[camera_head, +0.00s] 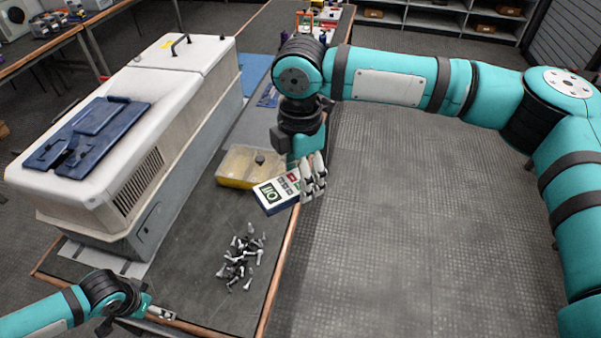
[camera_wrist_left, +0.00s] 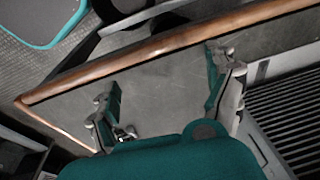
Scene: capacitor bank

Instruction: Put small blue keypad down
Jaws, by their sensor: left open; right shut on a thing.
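The small blue keypad (camera_head: 275,195) has a white face, a green display and several small buttons. It is in the head view, in the fingers of my right gripper (camera_head: 306,180). My right gripper is shut on the keypad's right end, at the table's right edge. Whether the keypad touches the table cannot be told. My left gripper (camera_head: 156,313) is at the table's lower left corner in the head view. In the left wrist view its two fingers (camera_wrist_left: 170,98) are spread wide and empty above the dark table top.
The dark table (camera_head: 215,312) has a copper-coloured edge. A pile of metal bolts (camera_head: 240,258) lies on it in front of the keypad. A yellow tray (camera_head: 236,180) with a clear lid stands behind the keypad. A large white cabinet (camera_head: 170,95) fills the left side.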

